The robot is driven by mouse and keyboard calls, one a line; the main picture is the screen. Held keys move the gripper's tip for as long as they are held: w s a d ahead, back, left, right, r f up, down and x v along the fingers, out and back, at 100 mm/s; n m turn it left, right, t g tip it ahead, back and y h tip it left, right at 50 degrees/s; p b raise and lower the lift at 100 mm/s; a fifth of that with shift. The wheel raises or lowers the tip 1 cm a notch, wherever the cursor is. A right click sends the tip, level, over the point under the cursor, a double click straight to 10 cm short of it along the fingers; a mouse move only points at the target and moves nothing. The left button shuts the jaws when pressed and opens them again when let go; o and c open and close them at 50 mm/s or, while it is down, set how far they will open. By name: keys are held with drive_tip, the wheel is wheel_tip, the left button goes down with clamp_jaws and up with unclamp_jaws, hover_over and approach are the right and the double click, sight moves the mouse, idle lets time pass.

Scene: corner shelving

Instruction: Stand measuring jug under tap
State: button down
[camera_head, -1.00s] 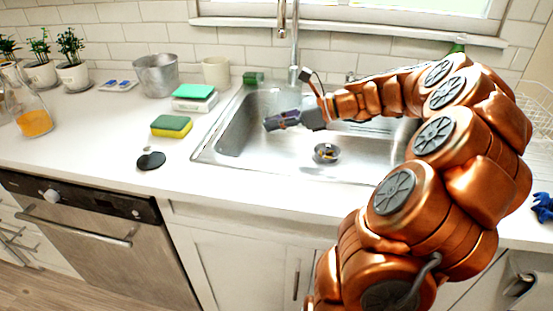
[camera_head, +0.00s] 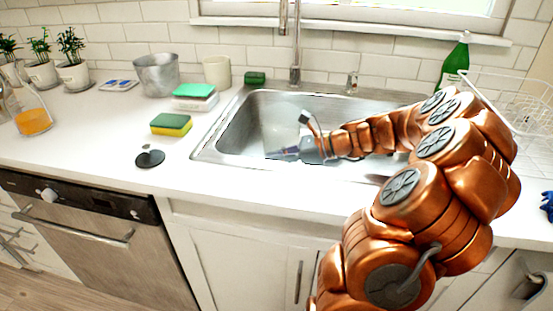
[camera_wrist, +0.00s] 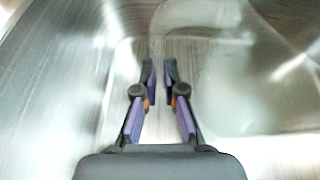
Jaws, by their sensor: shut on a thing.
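A clear, pale measuring jug (camera_wrist: 240,90) shows in the wrist view, to the right of my fingers in the metal sink. Its handle curves towards my fingertips. My gripper (camera_wrist: 158,75), with purple pads, is shut on the jug with a narrow gap between the fingers; the exact contact is blurred. In the head view my gripper (camera_head: 276,155) is low inside the sink (camera_head: 232,139), and the see-through jug is hard to make out. The tap (camera_head: 295,50) rises behind the sink, its upper part cut off by the picture's top edge.
A yellow and green sponge (camera_head: 171,125), a black round stopper (camera_head: 150,158), a stacked box (camera_head: 194,97), a metal bucket (camera_head: 156,75) and a cream cup (camera_head: 217,71) stand left of the sink. A green bottle (camera_head: 455,62) and wire rack (camera_head: 505,103) are at right.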

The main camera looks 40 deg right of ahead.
drive_tip(key=shift+f, duration=0.15)
drive_tip(key=c, duration=1.3)
unclamp_jaws()
drive_tip(key=shift+o, duration=0.2)
drive_tip(key=v, duration=1.2)
drive_tip(key=shift+p, duration=0.4)
